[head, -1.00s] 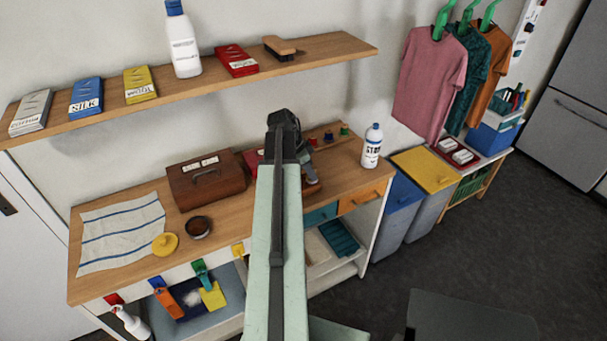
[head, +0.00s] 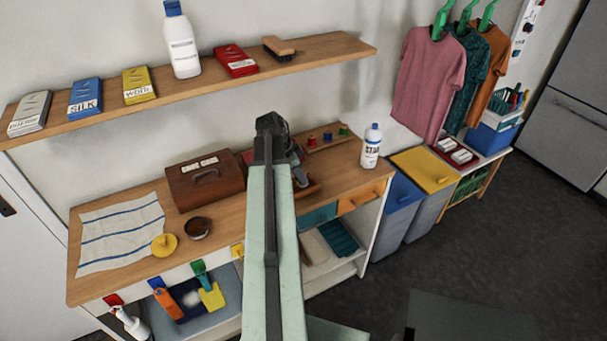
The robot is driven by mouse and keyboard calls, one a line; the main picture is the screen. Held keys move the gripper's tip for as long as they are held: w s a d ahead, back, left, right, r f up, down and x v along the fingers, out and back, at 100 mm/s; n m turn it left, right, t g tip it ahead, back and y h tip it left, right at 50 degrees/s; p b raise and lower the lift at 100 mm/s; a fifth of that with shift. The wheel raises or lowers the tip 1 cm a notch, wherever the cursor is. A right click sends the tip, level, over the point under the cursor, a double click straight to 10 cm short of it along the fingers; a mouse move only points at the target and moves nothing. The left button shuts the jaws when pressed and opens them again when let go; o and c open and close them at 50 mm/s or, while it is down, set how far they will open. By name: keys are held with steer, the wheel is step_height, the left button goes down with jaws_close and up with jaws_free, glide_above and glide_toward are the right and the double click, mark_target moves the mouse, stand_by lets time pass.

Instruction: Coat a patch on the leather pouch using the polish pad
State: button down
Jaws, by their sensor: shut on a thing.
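My gripper (head: 271,124) is at the end of my raised pale green arm, over the back of the bench. It is seen from behind. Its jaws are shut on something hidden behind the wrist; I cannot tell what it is. A yellow disc with a small knob (head: 164,245) lies at the striped cloth's edge; I cannot tell whether it is the polish pad or a lid. A dark round open tin (head: 198,228) with brown contents stands beside it. I cannot make out the leather pouch; a brown item (head: 308,190) shows partly right of my arm.
A brown shoe care box (head: 205,182) stands at the bench back, left of my gripper. A striped cloth (head: 120,232) covers the left end. A white starch bottle (head: 371,147) stands at the right end. A wooden shelf (head: 330,48) with boxes, a bottle and a brush hangs above.

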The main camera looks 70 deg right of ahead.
steer(key=shift+w+a+r, duration=0.1)
steer(key=shift+w+a, duration=2.35)
steer(key=shift+a, duration=0.3)
steer(key=shift+w+a, duration=1.3)
steer(key=shift+a, duration=0.15)
steer(key=shift+w+d, duration=0.1)
steer(key=shift+s+d, duration=2.6)
steer(key=shift+d, duration=0.2)
steer(key=shift+s+d, duration=1.25)
steer(key=shift+d, duration=0.2)
steer(key=shift+s+d, duration=1.25)
steer(key=shift+d, duration=0.2)
steer(key=shift+f, duration=0.25)
steer(key=shift+a+r, duration=0.1)
steer(key=shift+w+a+r, duration=0.15)
steer(key=shift+w+a, duration=2.4)
steer(key=shift+a, duration=0.25)
steer(key=shift+w+a+f, duration=0.1)
steer(key=shift+w+a, duration=1.2)
steer(key=shift+a, duration=0.15)
steer(key=shift+w+a+f, duration=0.1)
steer(key=shift+w+a, duration=1.15)
steer(key=shift+a, duration=0.2)
